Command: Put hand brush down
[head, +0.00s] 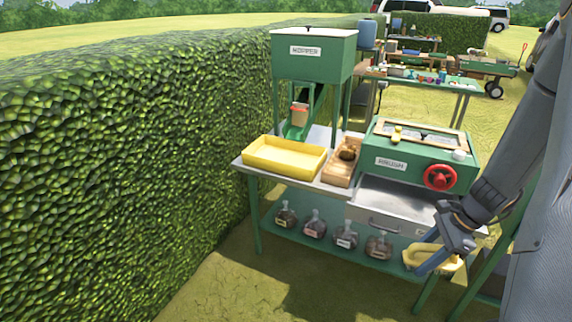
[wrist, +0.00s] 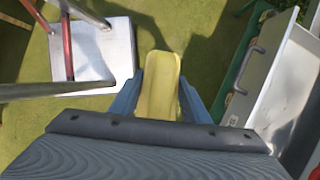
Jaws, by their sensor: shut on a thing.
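My gripper (head: 434,260) is at the lower right of the head view, in front of the green bench. Its blue fingers are shut on a yellow hand brush (head: 410,256). In the wrist view the brush (wrist: 160,75) shows as a long yellow piece between the two fingers (wrist: 161,98), pointing away from the wrist. It is held in the air, with grass showing beyond it. Its bristles are not seen in either view.
The green bench has a steel top (head: 318,185), a yellow tray (head: 284,157), a wooden box (head: 341,168) and a green machine (head: 415,155) with a red handwheel (head: 440,178). Several jars stand on its lower shelf (head: 270,215). The wrist view shows a pale panel (wrist: 95,55) at left.

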